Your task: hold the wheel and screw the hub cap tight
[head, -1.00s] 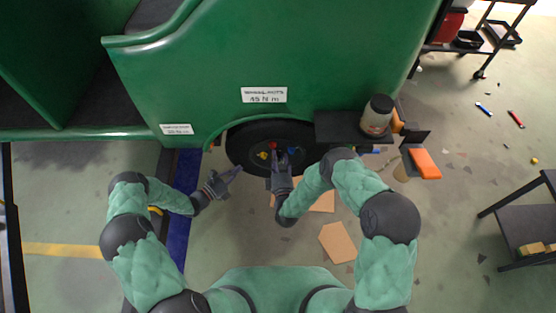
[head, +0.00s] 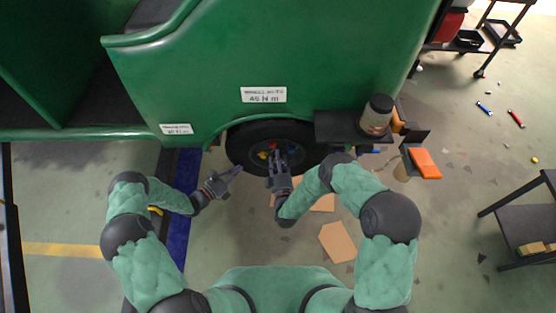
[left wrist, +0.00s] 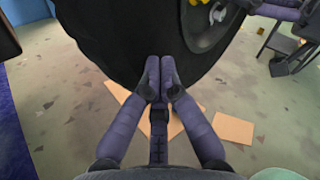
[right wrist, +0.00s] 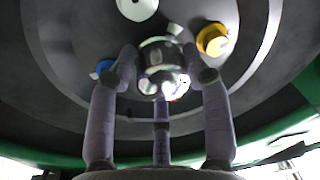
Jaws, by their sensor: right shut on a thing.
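The black wheel (head: 240,150) sits under the green body. A metallic hub cap (right wrist: 165,55) is at its hub in the right wrist view. My right gripper (head: 280,160) is shut on the cap, with fingers on both sides; the fingers hide parts of it. My left gripper (head: 234,172) is at the wheel's lower left. In the left wrist view its fingertips (left wrist: 160,72) are together in front of the dark tyre (left wrist: 110,35), holding nothing I can see; contact with the tyre cannot be told. Yellow (right wrist: 213,40), blue (right wrist: 104,68) and white (right wrist: 137,6) nuts surround the hub.
The green body (head: 200,75) overhangs the wheel. A dark shelf (head: 335,126) with a jar (head: 377,115) juts out right of the wheel. Cardboard pieces (head: 337,242) lie on the floor below. A dark table (head: 525,220) stands at right.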

